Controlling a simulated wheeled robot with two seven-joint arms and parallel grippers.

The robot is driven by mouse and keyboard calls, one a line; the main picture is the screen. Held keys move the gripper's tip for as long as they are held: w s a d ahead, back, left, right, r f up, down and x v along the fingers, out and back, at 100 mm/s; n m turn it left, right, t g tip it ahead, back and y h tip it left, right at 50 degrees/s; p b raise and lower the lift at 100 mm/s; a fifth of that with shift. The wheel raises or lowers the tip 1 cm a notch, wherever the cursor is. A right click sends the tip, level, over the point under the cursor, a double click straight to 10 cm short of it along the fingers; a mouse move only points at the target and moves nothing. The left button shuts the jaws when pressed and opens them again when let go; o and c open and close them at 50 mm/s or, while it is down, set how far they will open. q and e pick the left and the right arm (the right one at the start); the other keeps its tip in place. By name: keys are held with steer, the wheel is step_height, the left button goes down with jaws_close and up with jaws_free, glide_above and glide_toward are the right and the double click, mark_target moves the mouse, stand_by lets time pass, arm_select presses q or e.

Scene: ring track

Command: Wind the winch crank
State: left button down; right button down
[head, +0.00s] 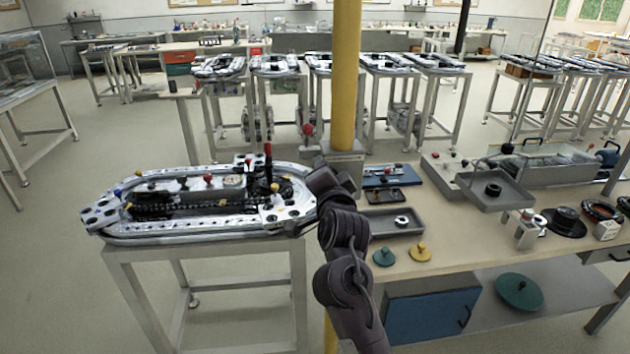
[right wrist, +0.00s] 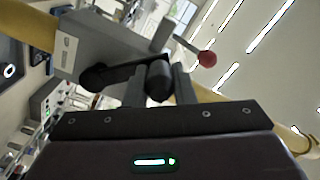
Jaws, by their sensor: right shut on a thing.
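The winch is a grey box (right wrist: 105,48) on a yellow post (right wrist: 38,25) in the right wrist view. Its black crank arm (right wrist: 122,73) runs across the front of the box to a dark round handle (right wrist: 158,82). My right gripper (right wrist: 159,88) has one finger on each side of this handle and is shut on it. A lever with a red ball (right wrist: 207,58) sticks out from the box. In the head view the post (head: 345,75) stands behind my right arm, which hides most of the winch and the crank. My left gripper is not in view.
An oval metal track (head: 150,238) on a stand is just left of my right arm. A workbench (head: 455,245) with a grey tray (head: 385,225), a blue box (head: 385,182) and several small parts lies to the right. Open floor is at the left.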

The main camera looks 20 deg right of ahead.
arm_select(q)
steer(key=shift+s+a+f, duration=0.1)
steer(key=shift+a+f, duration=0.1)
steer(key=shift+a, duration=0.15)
arm_select(e)
steer(key=shift+s+d+r, duration=0.2)
steer(key=shift+d+r, duration=0.2)
steer(key=shift+d, duration=0.25)
steer(key=shift+s+d+r, duration=0.15)
steer(key=shift+d+r, duration=0.2)
steer(key=shift+d, duration=0.25)
steer(key=shift+s+d+r, duration=0.2)
steer(key=shift+d+r, duration=0.2)
steer(key=shift+d, duration=0.25)
steer(key=shift+d+f, duration=0.1)
steer(key=shift+f, duration=0.15)
steer(key=c, duration=1.4)
jaws_free()
steer(key=shift+c, duration=0.2)
steer(key=shift+o, duration=1.2)
steer(key=shift+s+d, duration=0.15)
steer(key=shift+d, duration=0.15)
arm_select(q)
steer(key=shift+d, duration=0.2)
arm_select(e)
steer(key=shift+a, duration=0.15)
